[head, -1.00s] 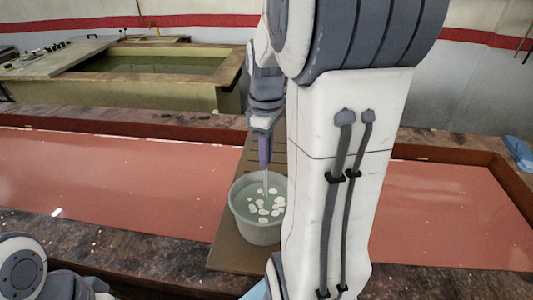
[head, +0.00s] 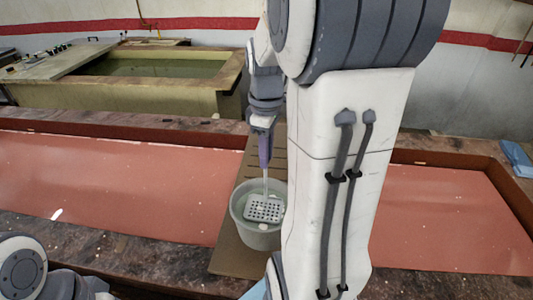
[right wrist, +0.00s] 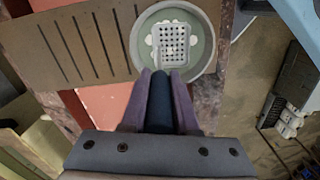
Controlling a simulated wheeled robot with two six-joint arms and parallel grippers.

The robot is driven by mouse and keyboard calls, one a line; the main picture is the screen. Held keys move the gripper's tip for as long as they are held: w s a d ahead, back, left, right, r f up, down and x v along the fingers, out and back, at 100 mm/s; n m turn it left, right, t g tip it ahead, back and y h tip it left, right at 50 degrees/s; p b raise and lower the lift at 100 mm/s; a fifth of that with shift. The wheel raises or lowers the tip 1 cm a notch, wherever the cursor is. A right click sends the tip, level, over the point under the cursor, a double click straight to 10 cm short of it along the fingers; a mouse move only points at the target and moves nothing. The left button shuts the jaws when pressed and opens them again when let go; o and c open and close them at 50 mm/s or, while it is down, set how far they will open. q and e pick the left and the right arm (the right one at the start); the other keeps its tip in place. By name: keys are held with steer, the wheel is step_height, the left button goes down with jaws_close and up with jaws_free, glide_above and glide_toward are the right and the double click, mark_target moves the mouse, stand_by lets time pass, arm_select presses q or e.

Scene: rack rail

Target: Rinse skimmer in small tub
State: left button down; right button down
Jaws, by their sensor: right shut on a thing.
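The skimmer (head: 263,208) is a pale square plate with rows of holes on a thin upright handle. My right gripper (head: 265,163) is shut on the handle above the tub; in the right wrist view the gripper (right wrist: 161,88) grips a dark grip. The small tub (head: 240,232) is a round whitish bucket with greenish water. The skimmer's plate also shows inside the tub's rim in the right wrist view (right wrist: 171,44), with white bits around it. Whether it touches the water is hard to tell. My left gripper is out of view; only part of my left arm shows.
The tub stands on a brown slotted board (head: 228,252) lying across a long basin with a reddish floor (head: 120,190). A stone-like ledge borders the basin. A larger greenish tank (head: 150,90) stands at the back left. A blue object (head: 517,158) lies at the far right.

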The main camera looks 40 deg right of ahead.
steer(key=shift+r+p, duration=2.25)
steer(key=shift+r, duration=0.5)
steer(key=shift+a, duration=0.1)
